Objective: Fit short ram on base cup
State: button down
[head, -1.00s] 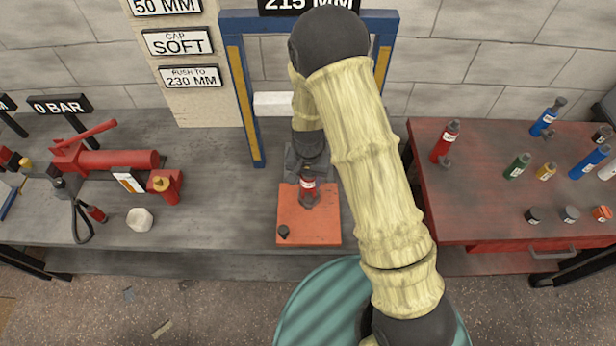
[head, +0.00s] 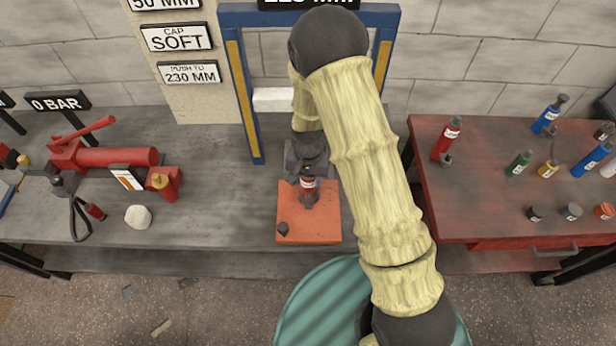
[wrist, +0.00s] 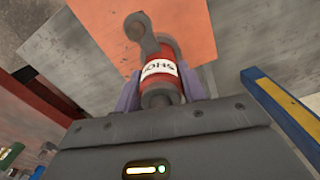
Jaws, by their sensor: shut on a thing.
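The short ram (head: 308,190) is a red cylinder with a white label and dark ends. It stands roughly upright over the orange plate (head: 325,222) on the grey bench. My gripper (head: 308,172) is at its upper part, its dark body just behind and above it. In the wrist view the ram (wrist: 160,70) sits between the two purple-grey fingers, which are shut on it; a dark round fitting (wrist: 138,26) juts from its far end. The base cup is not distinguishable; the ram's foot hides that spot, so I cannot tell whether they touch.
A blue and yellow frame (head: 241,90) stands behind the plate. A dark knob (head: 283,228) sits on the plate's front left corner. A red hand pump (head: 115,157) and white lump (head: 138,216) are at left. The red table (head: 470,205) at right holds several cylinders.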

jog(key=shift+f+b, duration=0.4)
jog(key=shift+f, duration=0.15)
jog(key=c, duration=0.7)
grip_release()
jog(key=shift+c, duration=0.2)
notch_tip(320, 180, up, 17)
jog(key=b, duration=0.1)
jog(key=shift+r, duration=0.2)
dwell(0.4)
